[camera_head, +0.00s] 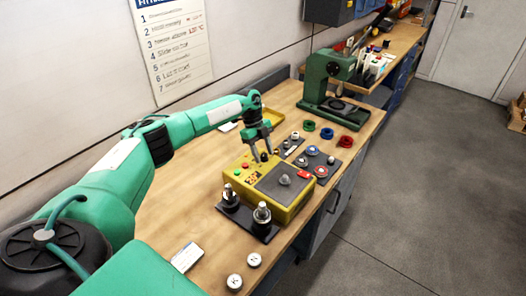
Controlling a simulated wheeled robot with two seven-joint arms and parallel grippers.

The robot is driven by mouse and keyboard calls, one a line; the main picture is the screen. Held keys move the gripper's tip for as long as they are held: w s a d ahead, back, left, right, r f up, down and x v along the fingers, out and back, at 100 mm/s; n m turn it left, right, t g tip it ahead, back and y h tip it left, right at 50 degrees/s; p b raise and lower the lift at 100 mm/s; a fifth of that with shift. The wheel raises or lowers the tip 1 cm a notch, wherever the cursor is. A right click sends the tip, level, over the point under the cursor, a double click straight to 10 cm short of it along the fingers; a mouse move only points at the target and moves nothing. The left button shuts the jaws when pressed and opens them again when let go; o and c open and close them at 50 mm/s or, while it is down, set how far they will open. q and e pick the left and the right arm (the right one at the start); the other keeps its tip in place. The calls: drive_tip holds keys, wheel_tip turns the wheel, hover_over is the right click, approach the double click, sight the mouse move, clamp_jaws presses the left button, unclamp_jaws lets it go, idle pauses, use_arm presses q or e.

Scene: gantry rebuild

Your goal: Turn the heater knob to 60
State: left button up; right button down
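My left gripper (263,155) points down over the box's far edge, behind the plate and apart from the grey knob. My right gripper is not in view.
A black stand with metal posts (262,213) is at the box's near side. Beyond it are a panel with coloured knobs (312,160), several coloured rings (327,133) and a green press (318,85). Two white caps (253,260) and a card (187,257) lie nearer.

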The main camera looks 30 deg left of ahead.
use_arm(q)
drive_tip(key=shift+r, duration=0.1)
drive_tip(key=b+v, duration=0.4)
drive_tip(key=v, duration=0.9)
drive_tip(key=shift+a+r+b, duration=0.2)
drive_tip(key=shift+r+b, duration=0.1)
drive_tip(key=shift+b, duration=0.05)
